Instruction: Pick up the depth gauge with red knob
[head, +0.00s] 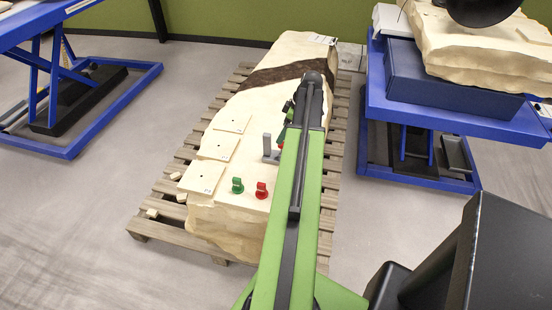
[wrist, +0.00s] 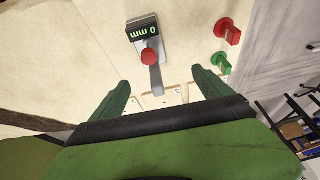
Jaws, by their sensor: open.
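The depth gauge (wrist: 140,30) is a grey tool with a black display reading 0 mm and a red knob (wrist: 149,57). In the wrist view it lies ahead of my gripper (wrist: 162,88), with its grey lower part reaching toward the gap between the fingers. My gripper is open and empty, its green fingers apart on either side of that gap. In the head view the grey gauge (head: 268,153) stands on the pale stone slab, partly hidden by my green arm.
The pale slab (head: 225,115) rests on a wooden pallet (head: 148,230). A green piece (head: 237,185) and a red piece (head: 262,190) stand near its front edge, close to the gauge. Several flat tiles (head: 214,146) lie at left. Blue lift tables (head: 440,118) flank the pallet.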

